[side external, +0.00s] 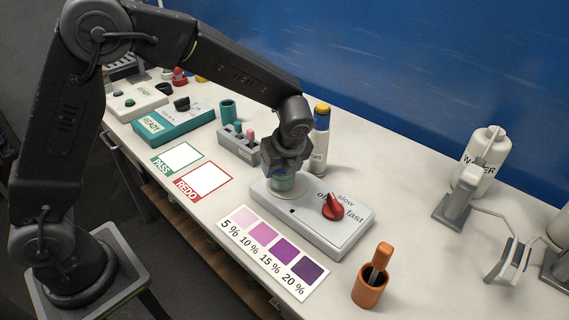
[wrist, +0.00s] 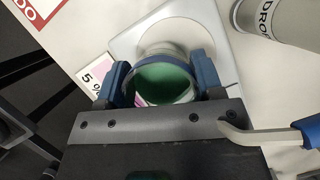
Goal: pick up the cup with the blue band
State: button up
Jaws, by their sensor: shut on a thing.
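The cup (wrist: 165,84) is between the two blue fingers of my gripper (wrist: 163,77) in the wrist view. It has a green inside and a bluish band around its rim. My gripper is shut on it from above. In the side view my gripper (side external: 284,170) points down, and a small greenish part of the cup (side external: 283,183) shows below it. The cup is at the round plate of the white stirrer (side external: 335,232); I cannot tell whether it touches the plate. Most of the cup's wall is hidden by the gripper.
A bottle with a yellow cap (side external: 320,140) stands just behind the gripper. A grey rack (side external: 238,142) is to the left. The colour chart (side external: 270,250) lies in front, and an orange pot (side external: 369,288) stands at front right. Free table lies right of the stirrer.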

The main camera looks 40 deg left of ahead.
jog(key=s, duration=1.6)
jog(key=w+a+r+n, duration=0.1)
jog(key=w+a, duration=0.1)
jog(key=a, duration=0.7)
jog(key=w+a+r+n, duration=0.1)
jog(key=w+a+r, duration=0.1)
jog(key=a, duration=0.7)
jog(key=s+a+r+n+g, duration=0.15)
jog(key=s+a, duration=0.25)
jog(key=a, duration=0.6)
jog(key=s+a+r+n, duration=0.15)
jog(key=s+a, duration=0.25)
jog(key=a, duration=0.6)
jog(key=shift+m, duration=0.4)
jog(key=w+d+f, duration=0.1)
jog(key=w+f, duration=0.1)
jog(key=w, duration=0.1)
jog(key=w+d+f, duration=0.2)
jog(key=w, duration=0.2)
jog(key=w+d+f, duration=0.1)
jog(key=w+f, duration=0.1)
jog(key=w, duration=0.1)
jog(key=shift+w+d+f, duration=0.25)
jog(key=shift+d+f, duration=0.1)
jog(key=shift+w+f, duration=0.1)
jog(key=shift+f, duration=1.95)
jog(key=shift+f, duration=0.1)
